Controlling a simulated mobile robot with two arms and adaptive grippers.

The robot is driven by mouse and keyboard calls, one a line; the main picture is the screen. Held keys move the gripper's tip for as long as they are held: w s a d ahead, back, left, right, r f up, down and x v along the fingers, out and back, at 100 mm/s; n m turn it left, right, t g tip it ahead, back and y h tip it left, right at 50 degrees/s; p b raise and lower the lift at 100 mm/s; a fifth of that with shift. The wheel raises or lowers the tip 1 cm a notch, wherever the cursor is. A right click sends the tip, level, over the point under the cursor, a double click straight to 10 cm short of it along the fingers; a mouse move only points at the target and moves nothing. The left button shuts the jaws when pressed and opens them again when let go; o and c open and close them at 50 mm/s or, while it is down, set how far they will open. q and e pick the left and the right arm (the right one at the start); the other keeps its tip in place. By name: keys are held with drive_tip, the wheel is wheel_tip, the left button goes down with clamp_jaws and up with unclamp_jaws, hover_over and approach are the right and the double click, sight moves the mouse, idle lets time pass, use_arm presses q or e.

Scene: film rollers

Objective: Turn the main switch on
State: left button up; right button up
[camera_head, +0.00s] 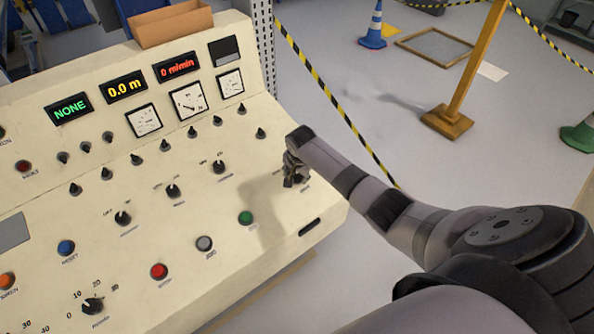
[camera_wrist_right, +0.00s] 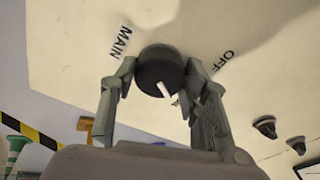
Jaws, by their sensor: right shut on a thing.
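The main switch is a round black knob (camera_wrist_right: 160,68) with a white pointer line, seen in the right wrist view. Its pointer is aimed down and slightly right there. The word MAIN is printed to its left and OFF to its right; another label by the pointer is partly hidden by a finger. My right gripper (camera_wrist_right: 158,78) has one finger on each side of the knob and is shut on it. In the head view the right gripper (camera_head: 293,172) is at the right end of the console and hides most of the switch. My left gripper is not in view.
The cream console (camera_head: 185,240) carries several other knobs, a green button (camera_head: 246,218), a red button (camera_head: 159,271), gauges and lit displays. A cardboard box (camera_head: 172,25) sits on top. Striped tape (camera_head: 330,95) and a yellow post (camera_head: 466,70) stand on the floor beyond.

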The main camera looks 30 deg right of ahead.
drive_tip(key=shift+d+m, duration=0.1)
drive_tip(key=shift+m, duration=0.2)
idle(0.4)
drive_tip(key=o, duration=1.1)
drive_tip(key=shift+o, duration=0.2)
drive_tip(key=v, duration=1.2)
